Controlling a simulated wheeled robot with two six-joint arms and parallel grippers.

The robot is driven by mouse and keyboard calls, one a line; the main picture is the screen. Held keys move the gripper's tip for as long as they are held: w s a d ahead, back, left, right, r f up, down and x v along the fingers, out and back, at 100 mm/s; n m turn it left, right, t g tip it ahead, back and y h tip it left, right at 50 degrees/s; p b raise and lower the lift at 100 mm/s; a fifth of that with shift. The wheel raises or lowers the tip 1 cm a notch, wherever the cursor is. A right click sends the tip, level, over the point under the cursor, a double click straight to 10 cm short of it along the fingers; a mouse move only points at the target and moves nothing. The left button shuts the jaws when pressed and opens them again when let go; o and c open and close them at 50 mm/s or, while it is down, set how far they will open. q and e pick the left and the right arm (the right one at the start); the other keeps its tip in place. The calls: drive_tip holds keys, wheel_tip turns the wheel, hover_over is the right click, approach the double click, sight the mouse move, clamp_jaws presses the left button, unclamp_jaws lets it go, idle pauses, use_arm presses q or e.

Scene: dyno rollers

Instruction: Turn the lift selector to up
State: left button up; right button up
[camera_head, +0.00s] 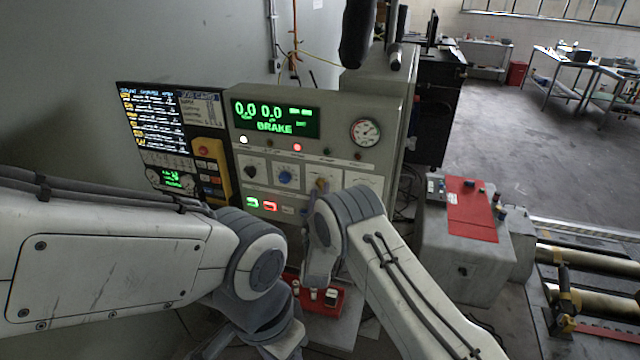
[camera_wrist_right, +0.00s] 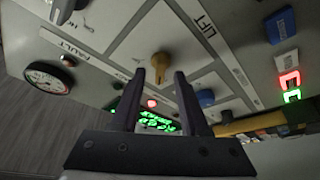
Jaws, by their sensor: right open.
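The yellow selector knob (camera_head: 320,184) is on the grey control panel (camera_head: 360,103), right of the blue knob (camera_head: 286,176). In the right wrist view the yellow knob (camera_wrist_right: 161,62) is close, near a label reading LIFT (camera_wrist_right: 205,18). My right gripper (camera_wrist_right: 160,76) is open, with one dark fingertip on each side of the yellow knob. I cannot tell whether the fingers touch it. In the head view my right arm largely hides its gripper below the knob.
A black knob (camera_head: 251,171) and lit green and red buttons (camera_head: 262,204) share the panel. A pressure gauge (camera_head: 365,132) is at its upper right. A red tray (camera_head: 335,309) with small items lies below. A grey box with a red top (camera_head: 470,207) stands to the right.

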drive_tip(key=shift+x, duration=0.9)
